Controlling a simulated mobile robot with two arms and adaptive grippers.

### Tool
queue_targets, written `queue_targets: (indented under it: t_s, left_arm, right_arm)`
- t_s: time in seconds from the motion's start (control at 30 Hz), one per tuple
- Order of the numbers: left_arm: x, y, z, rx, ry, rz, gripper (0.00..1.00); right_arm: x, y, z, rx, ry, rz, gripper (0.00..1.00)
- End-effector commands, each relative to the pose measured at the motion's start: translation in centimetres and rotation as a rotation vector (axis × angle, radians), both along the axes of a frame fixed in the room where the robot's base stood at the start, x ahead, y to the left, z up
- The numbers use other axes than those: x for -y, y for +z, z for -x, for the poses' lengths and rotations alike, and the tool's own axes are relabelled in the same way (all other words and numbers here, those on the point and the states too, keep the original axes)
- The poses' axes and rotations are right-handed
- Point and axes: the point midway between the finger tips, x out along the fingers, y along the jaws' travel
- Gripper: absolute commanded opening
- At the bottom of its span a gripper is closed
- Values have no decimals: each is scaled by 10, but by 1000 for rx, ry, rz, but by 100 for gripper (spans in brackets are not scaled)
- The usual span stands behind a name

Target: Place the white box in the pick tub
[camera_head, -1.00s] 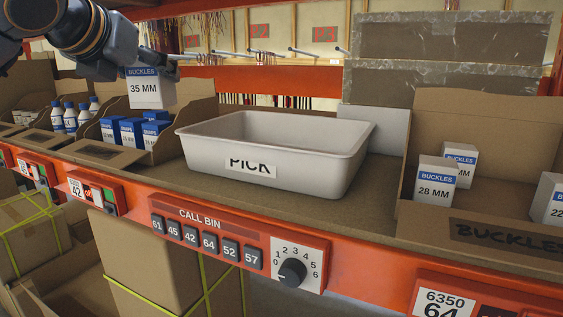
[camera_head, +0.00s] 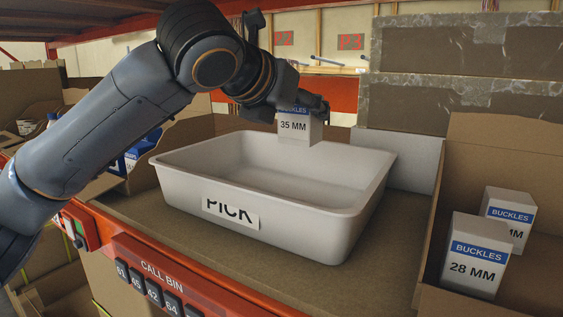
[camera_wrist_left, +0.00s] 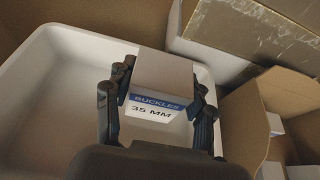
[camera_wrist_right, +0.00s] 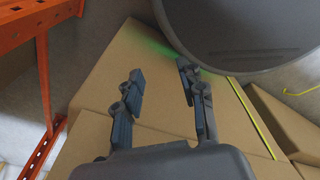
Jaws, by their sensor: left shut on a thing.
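The white box (camera_head: 296,126), marked "BUCKLES 35 MM", is held upright by my left gripper (camera_head: 298,104). In the head view it hangs over the back part of the pick tub (camera_head: 350,222), a pale grey tub marked "PICK". In the left wrist view the box (camera_wrist_left: 152,106) sits between both fingers, with the tub's rim (camera_wrist_left: 75,34) around and below it. The tub's inside looks empty where it shows. My right gripper (camera_wrist_right: 160,95) shows only in its wrist view, with its fingers apart and nothing between them, above cardboard boxes.
Right of the tub, a cardboard bin (camera_head: 510,140) holds white "28 MM" boxes (camera_head: 474,255). A grey panel (camera_head: 404,160) stands behind the tub. My left arm hides much of the bins at left. In the right wrist view are an orange rack post (camera_wrist_right: 43,85) and a large cardboard box (camera_wrist_right: 150,60).

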Motion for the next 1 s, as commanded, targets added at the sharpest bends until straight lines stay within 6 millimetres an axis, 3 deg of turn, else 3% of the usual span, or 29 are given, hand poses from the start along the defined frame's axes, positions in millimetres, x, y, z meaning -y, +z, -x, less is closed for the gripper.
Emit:
queue_targets:
  t_s: [0.1,0.2,0.4,0.6,0.83,1.0]
  left_arm:
    - [-11,-11,-30,-6,4,-1,16]
    - [-18,-25,-52,-6,2,0,16]
    - [-26,-59,-77,-2,0,-1,16]
    - [-30,-72,-87,-1,1,-1,16]
    - [-31,-102,-93,-2,-2,0,16]
    - [-31,-111,-93,2,-1,-1,16]
  right_arm:
    - [-14,13,22,-29,2,-16,40]
    - [-19,19,30,-40,4,-21,40]
    - [-10,27,14,-20,6,-10,40]
    - [-1,31,-4,7,1,-1,40]
    - [-1,44,6,-6,0,-1,40]
    - [-1,44,13,-16,0,-1,40]
